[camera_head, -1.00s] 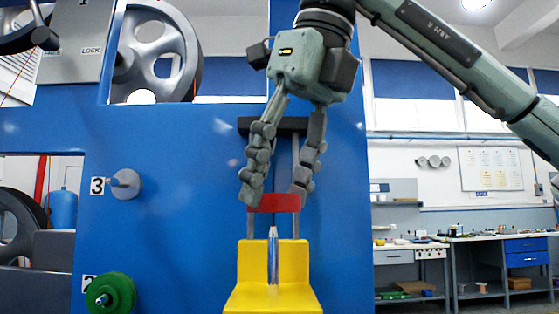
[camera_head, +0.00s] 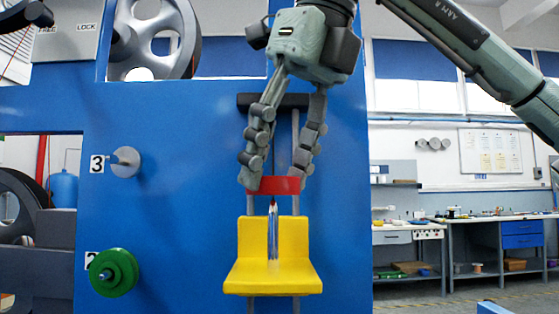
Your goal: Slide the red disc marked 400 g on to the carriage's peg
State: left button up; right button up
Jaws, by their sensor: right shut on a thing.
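The red disc (camera_head: 275,185) is seen edge-on, held level between the fingertips of my right gripper (camera_head: 277,181), which comes down from above. The marking on the disc does not show. The yellow carriage (camera_head: 272,278) is below it, on two vertical rails. The carriage's thin upright peg (camera_head: 273,222) stands in the slot of its back part, with its tip just under the disc. I cannot tell whether the tip touches the disc or lies exactly beneath its hole. A small part at the upper left edge may be my left arm; its gripper is not clearly seen.
A blue panel (camera_head: 200,200) stands behind the carriage. To the left, a grey peg (camera_head: 126,162) sits by the label 3, and a green disc (camera_head: 114,272) hangs below it. A dark bar (camera_head: 245,101) crosses the rails behind my right gripper. Workbenches are far right.

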aim_at(280, 193)
pick_arm(q)
jog(key=shift+w+r, duration=0.2)
jog(key=shift+w, duration=0.4)
jog(key=shift+s+f+b, duration=0.2)
jog(key=shift+f+b, duration=0.25)
jog(key=shift+f, duration=0.05)
jog(key=shift+s+f+b, duration=0.15)
jog(key=shift+f+b, duration=0.3)
jog(key=shift+f, duration=0.05)
pick_arm(e)
jog(key=shift+f, duration=1.45)
pick_arm(q)
jog(key=shift+r, duration=0.25)
jog(key=shift+f, duration=0.15)
pick_arm(e)
jog(key=shift+f, duration=0.15)
pick_arm(q)
jog(key=shift+b+x, duration=0.75)
jog(key=shift+x, duration=0.1)
pick_arm(e)
jog(key=shift+f, duration=1.35)
pick_arm(q)
jog(key=shift+s+d, duration=0.15)
